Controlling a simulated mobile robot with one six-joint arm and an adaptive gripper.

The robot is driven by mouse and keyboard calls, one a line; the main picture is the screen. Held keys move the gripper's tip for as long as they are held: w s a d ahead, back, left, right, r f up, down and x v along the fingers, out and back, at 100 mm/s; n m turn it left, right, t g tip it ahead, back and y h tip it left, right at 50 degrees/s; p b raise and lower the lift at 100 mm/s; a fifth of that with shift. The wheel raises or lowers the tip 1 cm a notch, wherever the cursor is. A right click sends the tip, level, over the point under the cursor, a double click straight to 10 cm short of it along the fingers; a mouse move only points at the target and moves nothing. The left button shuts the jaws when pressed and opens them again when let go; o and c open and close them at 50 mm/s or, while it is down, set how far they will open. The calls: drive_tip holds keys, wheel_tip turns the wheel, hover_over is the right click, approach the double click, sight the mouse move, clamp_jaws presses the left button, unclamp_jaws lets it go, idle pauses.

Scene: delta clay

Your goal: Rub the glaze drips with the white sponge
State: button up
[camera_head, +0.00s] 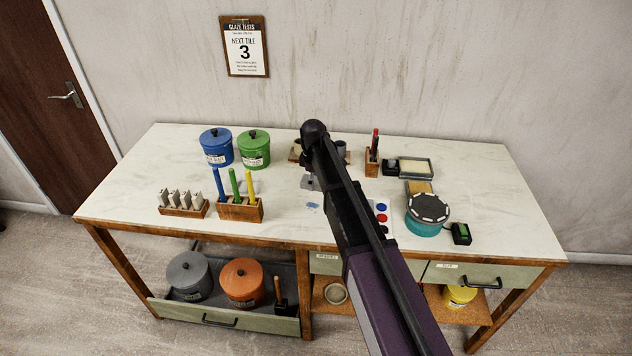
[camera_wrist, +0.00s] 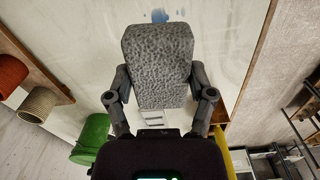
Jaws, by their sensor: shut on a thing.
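A pale grey, pitted block, the sponge (camera_wrist: 158,60), fills the middle of the wrist view. My gripper (camera_wrist: 160,92) is shut on it, with a dark finger on each side. A blue glaze patch (camera_wrist: 158,15) lies on the tabletop just beyond the sponge's far end. It also shows in the head view (camera_head: 312,206) as a small blue smear left of my arm. I cannot tell whether the sponge touches the tabletop. In the head view my arm hides most of the gripper and sponge.
Blue (camera_head: 216,150) and green (camera_head: 253,152) canisters stand at the back left, with a wooden holder of coloured sticks (camera_head: 240,210) in front. A turntable (camera_head: 428,212), trays (camera_head: 415,168) and a pen holder (camera_head: 372,160) stand at right. A card with coloured dots (camera_head: 381,212) lies beside my arm.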

drive_tip(key=shift+s, duration=0.1)
drive_tip(key=shift+w+d+f+m+b, duration=0.4)
drive_tip(key=shift+d+f+m+b, duration=0.25)
drive_tip(key=shift+d+m, duration=0.1)
